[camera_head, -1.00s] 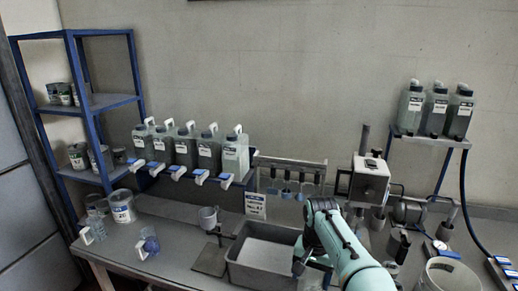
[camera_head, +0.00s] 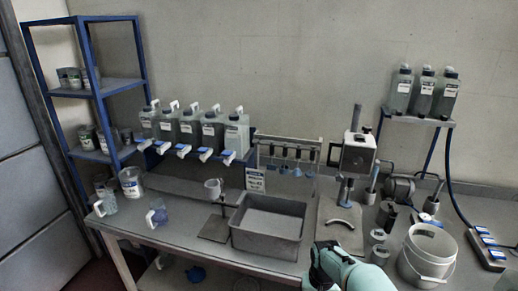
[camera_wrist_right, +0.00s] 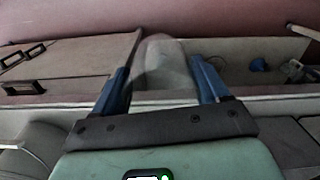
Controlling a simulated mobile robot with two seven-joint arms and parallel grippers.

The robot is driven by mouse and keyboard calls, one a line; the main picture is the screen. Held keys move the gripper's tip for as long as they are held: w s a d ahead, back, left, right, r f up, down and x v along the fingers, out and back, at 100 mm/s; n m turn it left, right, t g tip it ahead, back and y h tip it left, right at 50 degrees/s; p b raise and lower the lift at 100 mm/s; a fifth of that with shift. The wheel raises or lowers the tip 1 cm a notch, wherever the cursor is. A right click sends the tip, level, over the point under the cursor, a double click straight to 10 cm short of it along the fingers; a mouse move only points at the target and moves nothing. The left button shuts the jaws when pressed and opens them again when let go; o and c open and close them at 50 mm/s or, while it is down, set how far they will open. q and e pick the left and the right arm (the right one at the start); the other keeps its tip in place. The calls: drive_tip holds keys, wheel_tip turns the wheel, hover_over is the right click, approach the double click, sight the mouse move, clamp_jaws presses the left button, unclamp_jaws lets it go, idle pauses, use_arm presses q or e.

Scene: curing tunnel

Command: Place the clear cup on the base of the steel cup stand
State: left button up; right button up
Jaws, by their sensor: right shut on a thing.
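My right gripper (camera_wrist_right: 161,82) has its blue fingers on either side of a pale, see-through cup (camera_wrist_right: 166,60) in the right wrist view and is shut on it. My right arm (camera_head: 345,268) comes in at the bottom of the head view; the gripper and cup cannot be made out there. The steel cup stand stands on the bench left of the grey tray, with a flat base (camera_head: 214,229), a thin post and a small cup (camera_head: 213,186) held at its top. The visible base is bare. My left gripper is not in view.
A grey tray (camera_head: 268,248) sits just right of the stand. A press-like device (camera_head: 357,155) and a white bucket (camera_head: 428,258) stand to the right. Bench in front of the stand is clear.

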drive_tip(key=s+d+f+n, duration=0.1)
drive_tip(key=s+f, duration=0.3)
drive_tip(key=f, duration=0.2)
drive_tip(key=shift+s+f+n, duration=0.3)
drive_tip(key=shift+n, duration=0.1)
